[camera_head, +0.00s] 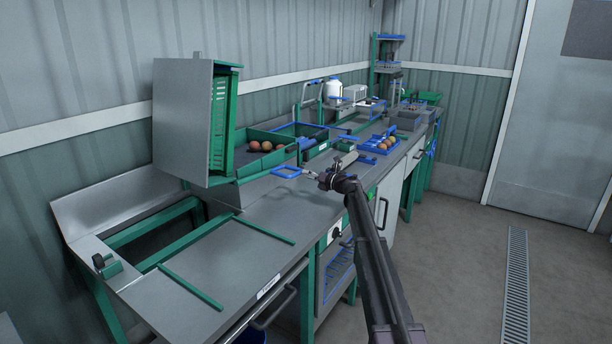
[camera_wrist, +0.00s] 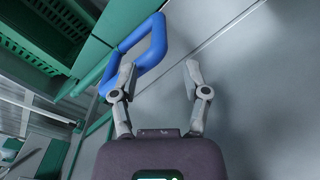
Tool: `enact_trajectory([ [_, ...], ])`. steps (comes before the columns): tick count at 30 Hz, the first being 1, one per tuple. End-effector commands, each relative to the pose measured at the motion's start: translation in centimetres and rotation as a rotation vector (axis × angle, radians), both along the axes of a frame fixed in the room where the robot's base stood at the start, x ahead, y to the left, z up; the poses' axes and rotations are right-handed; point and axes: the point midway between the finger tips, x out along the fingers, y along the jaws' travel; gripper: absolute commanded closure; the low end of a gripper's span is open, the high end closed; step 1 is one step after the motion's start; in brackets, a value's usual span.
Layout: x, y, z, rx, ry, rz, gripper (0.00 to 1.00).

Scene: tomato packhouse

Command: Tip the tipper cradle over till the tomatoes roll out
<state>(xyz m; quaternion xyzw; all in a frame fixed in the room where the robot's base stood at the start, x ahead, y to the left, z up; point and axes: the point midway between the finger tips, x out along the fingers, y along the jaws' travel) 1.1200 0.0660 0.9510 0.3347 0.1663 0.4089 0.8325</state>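The tipper cradle (camera_head: 182,118) is a grey box tipped up on its side at the left of the bench in the head view. A green slatted crate (camera_head: 219,122) stands on edge in it; green slats also show at upper left in the wrist view (camera_wrist: 38,38). Several orange-red tomatoes (camera_head: 266,146) lie in a green tray beside it. A blue loop handle (camera_head: 286,171) sticks out low by the cradle; it also shows in the wrist view (camera_wrist: 158,40). My gripper (camera_wrist: 160,68) is open, its left finger overlapping the loop in view. Contact cannot be told.
A blue tray (camera_head: 381,145) with several tomatoes lies farther along the bench. A blue-rimmed bin (camera_head: 300,130) stands behind the tipper. Green rails (camera_head: 190,287) lie on the near bench. The floor at right is clear apart from a drain grate (camera_head: 516,285).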

Motion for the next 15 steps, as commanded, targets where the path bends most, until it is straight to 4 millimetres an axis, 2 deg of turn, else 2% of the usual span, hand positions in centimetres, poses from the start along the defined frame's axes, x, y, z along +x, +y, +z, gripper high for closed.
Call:
enact_trajectory([
  [15,-1.5,-2.0,0.1,0.004,0.001,-0.001,0.4],
])
